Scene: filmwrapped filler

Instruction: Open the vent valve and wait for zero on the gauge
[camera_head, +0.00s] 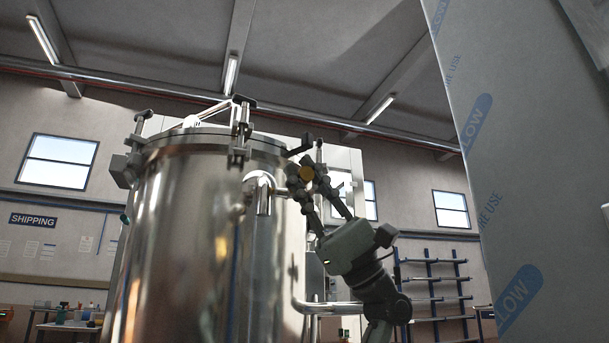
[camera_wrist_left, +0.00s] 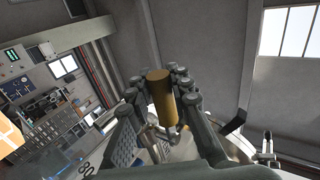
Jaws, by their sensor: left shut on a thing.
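My left gripper (camera_head: 305,178) is raised at the upper right side of a large shiny steel tank (camera_head: 190,240). Its fingers are shut on a brass-coloured cylinder (camera_head: 306,174), probably part of the vent valve. In the left wrist view the cylinder (camera_wrist_left: 161,97) stands between the fingers of my left gripper (camera_wrist_left: 162,90). A dark lever (camera_head: 300,146) sticks out just above the fingertips by the tank rim; it also shows in the left wrist view (camera_wrist_left: 236,122). I cannot make out a gauge face in either view. My right gripper is not in view.
A curved steel pipe (camera_head: 262,187) stands off the tank close left of the fingers. Clamps (camera_head: 240,130) line the lid. A film-wrapped panel (camera_head: 530,150) fills the right side of the head view. A blue shelf rack (camera_head: 433,290) stands behind.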

